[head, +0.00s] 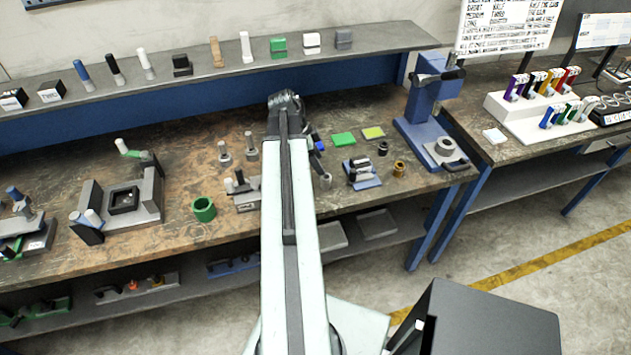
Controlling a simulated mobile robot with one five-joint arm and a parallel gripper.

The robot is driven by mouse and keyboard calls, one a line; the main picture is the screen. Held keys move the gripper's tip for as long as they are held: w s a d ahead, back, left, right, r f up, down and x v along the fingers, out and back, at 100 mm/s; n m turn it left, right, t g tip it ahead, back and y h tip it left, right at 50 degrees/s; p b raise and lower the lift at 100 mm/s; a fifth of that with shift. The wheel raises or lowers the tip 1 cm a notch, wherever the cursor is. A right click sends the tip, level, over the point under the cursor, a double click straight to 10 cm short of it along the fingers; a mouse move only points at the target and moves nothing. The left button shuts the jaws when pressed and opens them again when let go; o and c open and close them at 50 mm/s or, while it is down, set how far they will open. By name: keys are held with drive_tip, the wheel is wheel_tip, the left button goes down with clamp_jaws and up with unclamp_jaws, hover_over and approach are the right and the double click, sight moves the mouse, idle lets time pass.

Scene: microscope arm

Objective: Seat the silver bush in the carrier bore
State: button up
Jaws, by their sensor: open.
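A small grey cylinder (325,181), which looks like the silver bush, stands near the bench's front edge, just right of my arm. A black bush (383,149) and a brass-coloured bush (399,169) stand farther right. A grey round part with a dark hole (445,146) sits on the base of the blue press; it may be the carrier with its bore, but I cannot tell for sure. My pale arm reaches up the middle of the view and ends in a dark joint above the bench.
The blue press (432,105) stands at the bench's right end. A blue fixture (361,173), a green pad (343,139) and a yellow-green pad (373,132) lie right of my arm. A green ring (203,209) and a grey fixture (122,200) stand to the left.

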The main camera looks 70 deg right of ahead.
sight(325, 176)
drive_tip(key=shift+b+x, duration=1.2)
drive_tip(key=b+x, duration=0.5)
drive_tip(key=shift+w+a+f, duration=0.15)
drive_tip(key=shift+a+f, duration=0.15)
drive_tip(key=shift+f, duration=0.1)
drive_tip(key=shift+r, duration=0.2)
clamp_jaws()
